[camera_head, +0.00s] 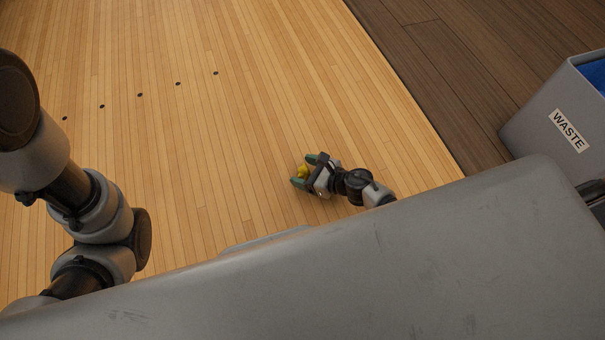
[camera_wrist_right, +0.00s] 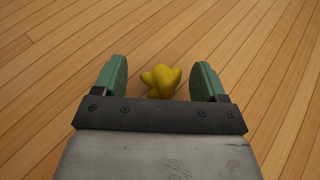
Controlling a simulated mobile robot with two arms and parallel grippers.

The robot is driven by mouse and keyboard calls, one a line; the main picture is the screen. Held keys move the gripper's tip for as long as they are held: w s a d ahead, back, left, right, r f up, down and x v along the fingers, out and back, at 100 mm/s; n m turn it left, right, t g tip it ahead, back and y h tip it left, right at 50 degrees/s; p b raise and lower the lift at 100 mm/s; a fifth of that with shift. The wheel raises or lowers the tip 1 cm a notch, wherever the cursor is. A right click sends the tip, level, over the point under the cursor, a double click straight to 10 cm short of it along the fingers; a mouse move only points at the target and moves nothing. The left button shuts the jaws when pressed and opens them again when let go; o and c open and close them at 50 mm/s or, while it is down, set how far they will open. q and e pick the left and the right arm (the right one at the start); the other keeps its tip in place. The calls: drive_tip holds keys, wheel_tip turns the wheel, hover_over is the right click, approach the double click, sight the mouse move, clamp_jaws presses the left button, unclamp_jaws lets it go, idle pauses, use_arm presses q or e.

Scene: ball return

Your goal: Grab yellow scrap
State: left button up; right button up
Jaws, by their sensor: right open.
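The yellow scrap (camera_head: 303,172) is a small crumpled lump on the light wooden floor. In the right wrist view the yellow scrap (camera_wrist_right: 161,80) lies between the two green fingers, with gaps on both sides. My right gripper (camera_head: 302,170) is open around it, low at the floor; it also shows in the right wrist view (camera_wrist_right: 161,82). The lower part of the scrap is hidden by the gripper's dark front edge in the right wrist view. My left arm is at the left of the head view, but its gripper is out of sight.
A grey waste bin (camera_head: 535,125) labelled WASTE, with a blue inside, stands at the right on the darker floor (camera_head: 440,60). The light lane floor (camera_head: 200,130) is clear around the scrap, with a row of small dark dots farther off.

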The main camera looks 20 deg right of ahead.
drive_tip(key=c, duration=1)
drive_tip(key=shift+r, duration=0.1)
